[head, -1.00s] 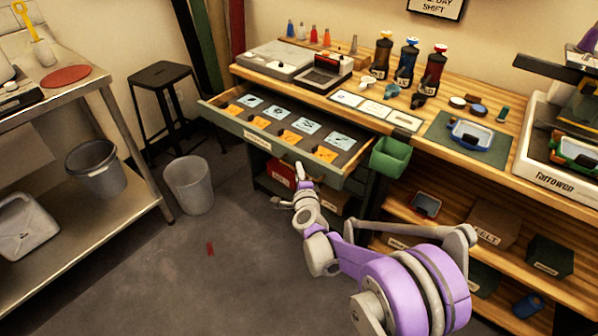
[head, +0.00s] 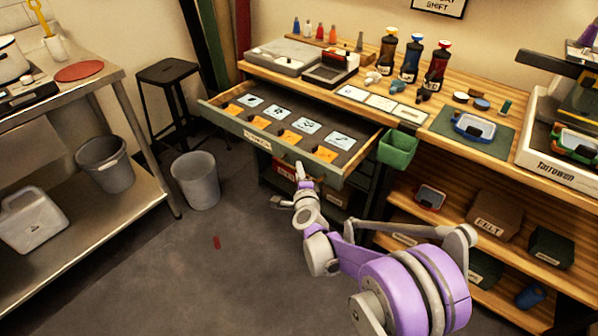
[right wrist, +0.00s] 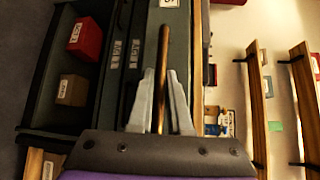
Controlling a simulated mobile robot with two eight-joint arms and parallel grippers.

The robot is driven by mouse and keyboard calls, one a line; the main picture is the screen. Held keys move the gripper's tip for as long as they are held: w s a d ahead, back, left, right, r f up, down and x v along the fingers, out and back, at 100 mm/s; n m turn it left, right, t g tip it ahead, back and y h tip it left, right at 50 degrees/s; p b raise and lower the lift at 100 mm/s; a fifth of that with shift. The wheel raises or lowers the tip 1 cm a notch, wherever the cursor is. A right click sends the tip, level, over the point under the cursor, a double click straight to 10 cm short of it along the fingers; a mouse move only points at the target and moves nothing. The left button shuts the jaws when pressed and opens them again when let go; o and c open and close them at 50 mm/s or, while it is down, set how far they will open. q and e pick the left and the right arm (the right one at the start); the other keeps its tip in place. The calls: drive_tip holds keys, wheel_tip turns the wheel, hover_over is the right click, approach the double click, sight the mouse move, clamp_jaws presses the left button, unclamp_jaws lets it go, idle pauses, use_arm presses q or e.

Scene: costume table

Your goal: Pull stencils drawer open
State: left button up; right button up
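The stencils drawer (head: 232,127) is pulled well out from under the wooden workbench, so its inside shows. Blue-white and orange stencil cards lie in it in two rows. My right gripper (head: 299,168) is at the drawer front, right of the label. In the right wrist view, a brown bar handle (right wrist: 164,55) runs between the two fingers of the right gripper (right wrist: 161,72), which look closed around it. Exact finger contact is hard to see. My left gripper is not in view.
A green bin (head: 398,150) hangs on the bench front close to the drawer's right end. A grey waste bin (head: 195,180) and a black stool (head: 166,75) stand left of the drawer. The floor (head: 180,270) before the drawer is mostly clear.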

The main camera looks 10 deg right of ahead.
drive_tip(key=o, duration=0.3)
drive_tip(key=shift+o, duration=0.2)
drive_tip(key=s+a+r+p, duration=0.1)
drive_tip(key=s, duration=0.9)
drive_tip(key=shift+s+r, duration=0.3)
drive_tip(key=shift+s, duration=0.05)
drive_tip(key=shift+a, duration=0.1)
